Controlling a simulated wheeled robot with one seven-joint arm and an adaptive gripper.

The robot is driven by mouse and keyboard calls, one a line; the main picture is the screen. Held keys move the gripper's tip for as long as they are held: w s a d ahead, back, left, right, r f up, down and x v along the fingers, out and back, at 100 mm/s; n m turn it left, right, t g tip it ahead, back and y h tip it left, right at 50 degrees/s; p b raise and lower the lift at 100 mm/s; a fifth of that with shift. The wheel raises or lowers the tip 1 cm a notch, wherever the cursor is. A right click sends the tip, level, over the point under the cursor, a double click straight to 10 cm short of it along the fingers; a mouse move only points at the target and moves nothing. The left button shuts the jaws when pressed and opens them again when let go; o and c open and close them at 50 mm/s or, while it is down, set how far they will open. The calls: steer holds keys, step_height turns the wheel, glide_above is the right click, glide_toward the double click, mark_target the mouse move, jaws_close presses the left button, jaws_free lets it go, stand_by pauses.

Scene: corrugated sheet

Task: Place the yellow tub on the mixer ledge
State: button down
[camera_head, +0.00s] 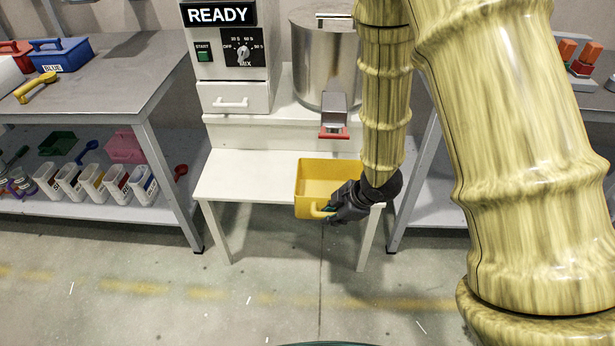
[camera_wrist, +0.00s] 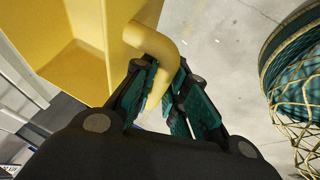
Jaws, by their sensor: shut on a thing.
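The yellow tub (camera_head: 327,172) is at the front right part of the white mixer ledge (camera_head: 240,178), below the mixer's spout. It looks upright, with its open top facing up. From the head view I cannot tell whether its base touches the ledge. My gripper (camera_head: 328,211) is at the tub's front side, shut on its handle. In the wrist view the fingers (camera_wrist: 163,100) close around the curved yellow handle (camera_wrist: 165,62), and the tub wall (camera_wrist: 85,50) fills the upper left. The tub's underside is hidden.
The mixer (camera_head: 235,45) with its READY display stands behind the ledge. Its metal drum (camera_head: 322,60) and red-lipped spout (camera_head: 333,132) hang above and behind the tub. Open floor lies in front.

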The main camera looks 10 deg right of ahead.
steer(key=p, duration=0.1)
glide_above(330, 189)
steer(key=shift+s+d+f, duration=0.4)
steer(key=shift+s+f, duration=0.05)
steer(key=shift+f, duration=0.2)
step_height(330, 189, down, 4)
steer(key=shift+r+b, duration=0.1)
steer(key=shift+b, duration=0.4)
steer(key=shift+r, duration=0.1)
steer(key=c, duration=1.5)
jaws_free()
steer(key=shift+o, duration=0.3)
